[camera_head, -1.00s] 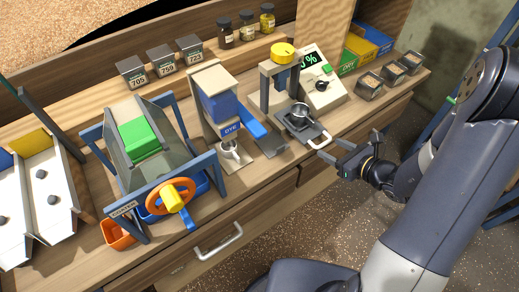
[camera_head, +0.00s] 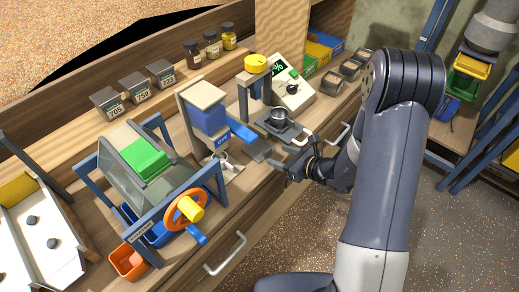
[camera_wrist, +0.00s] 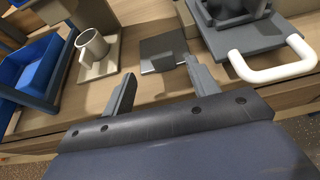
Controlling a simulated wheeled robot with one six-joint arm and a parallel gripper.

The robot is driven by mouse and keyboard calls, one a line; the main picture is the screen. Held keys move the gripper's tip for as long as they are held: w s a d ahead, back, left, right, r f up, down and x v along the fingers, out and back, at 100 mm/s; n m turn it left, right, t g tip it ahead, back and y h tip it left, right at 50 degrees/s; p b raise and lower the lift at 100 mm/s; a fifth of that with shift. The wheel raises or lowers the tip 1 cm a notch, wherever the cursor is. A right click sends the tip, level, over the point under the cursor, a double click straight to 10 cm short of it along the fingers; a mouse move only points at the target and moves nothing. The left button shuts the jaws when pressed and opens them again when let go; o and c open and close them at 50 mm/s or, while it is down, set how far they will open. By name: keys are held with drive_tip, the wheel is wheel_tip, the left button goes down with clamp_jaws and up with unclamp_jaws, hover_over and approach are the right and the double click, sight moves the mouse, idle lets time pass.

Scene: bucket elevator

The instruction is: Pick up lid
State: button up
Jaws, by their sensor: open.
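A flat dark grey square plate with a raised block on top, which looks like the lid (camera_wrist: 157,57), lies on the wooden bench in the wrist view. It also shows in the head view (camera_head: 257,152), beneath the end of the blue chute. My gripper (camera_wrist: 160,76) is open and empty, its two fingers pointing toward the plate from the bench's front side. The fingertips are apart from the block. In the head view, my gripper (camera_head: 274,169) is at the bench's front edge, close to the plate.
Left of the plate, a light cup (camera_wrist: 93,46) stands on a small base. To the right, a grey tray with a white handle (camera_wrist: 275,66) holds a dark pot (camera_head: 279,116) under the yellow-topped press (camera_head: 257,64). A hopper with an orange wheel (camera_head: 185,209) stands further left.

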sight(269, 151)
drive_tip(key=shift+p+x, duration=0.7)
drive_tip(key=shift+x, duration=1.9)
drive_tip(key=shift+w+d, duration=0.1)
drive_tip(key=shift+w, duration=0.05)
drive_tip(key=shift+c, duration=0.6)
drive_tip(key=shift+r, duration=0.1)
drive_tip(key=c, duration=0.9)
drive_tip(key=shift+c, duration=0.2)
